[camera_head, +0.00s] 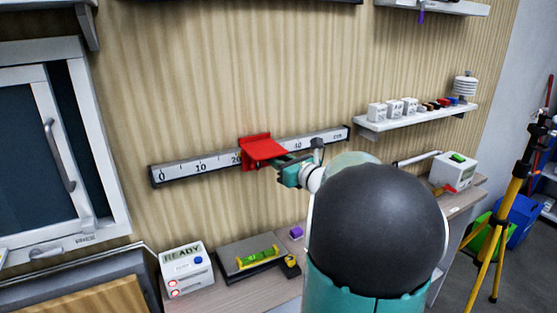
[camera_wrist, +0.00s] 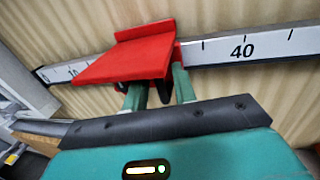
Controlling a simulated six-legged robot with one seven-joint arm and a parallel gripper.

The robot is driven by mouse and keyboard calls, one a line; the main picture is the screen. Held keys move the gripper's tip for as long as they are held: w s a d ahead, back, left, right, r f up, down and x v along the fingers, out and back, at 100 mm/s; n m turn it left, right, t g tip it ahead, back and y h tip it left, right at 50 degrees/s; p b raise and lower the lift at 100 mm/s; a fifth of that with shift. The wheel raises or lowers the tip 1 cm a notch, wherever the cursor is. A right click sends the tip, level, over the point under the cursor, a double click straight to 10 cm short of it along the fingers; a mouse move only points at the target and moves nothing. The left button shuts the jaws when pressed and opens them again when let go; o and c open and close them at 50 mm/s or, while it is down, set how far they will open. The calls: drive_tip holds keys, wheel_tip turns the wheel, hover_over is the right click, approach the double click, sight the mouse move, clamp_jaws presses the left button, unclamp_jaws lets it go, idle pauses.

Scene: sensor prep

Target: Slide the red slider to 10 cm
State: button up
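The red slider (camera_head: 262,151) sits on a wall-mounted ruler rail (camera_head: 205,166), just right of the 20 mark and left of the 40. In the wrist view the slider (camera_wrist: 128,58) is a red plate sticking out toward me, with the 40 mark to its right. My gripper (camera_head: 284,167) is at the slider's right front side. In the wrist view the gripper's two green fingers (camera_wrist: 160,90) stand apart, reaching to the slider's underside. A dark part shows between them. The plate hides part of the fingers, so whether they clamp anything is unclear.
The rail is clear left of the slider, down to 0. Below is a counter with a READY box (camera_head: 186,268) and a spirit level (camera_head: 257,258). A shelf (camera_head: 415,118) with small blocks is right of the rail. A window (camera_head: 58,150) is at left.

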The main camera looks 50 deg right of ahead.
drive_tip(key=shift+w, duration=0.2)
clamp_jaws()
drive_tip(key=w+a, duration=0.3)
drive_tip(key=a, duration=0.6)
drive_tip(key=shift+a, duration=0.4)
drive_tip(key=shift+w+r, duration=0.1)
drive_tip(key=shift+r, duration=0.05)
unclamp_jaws()
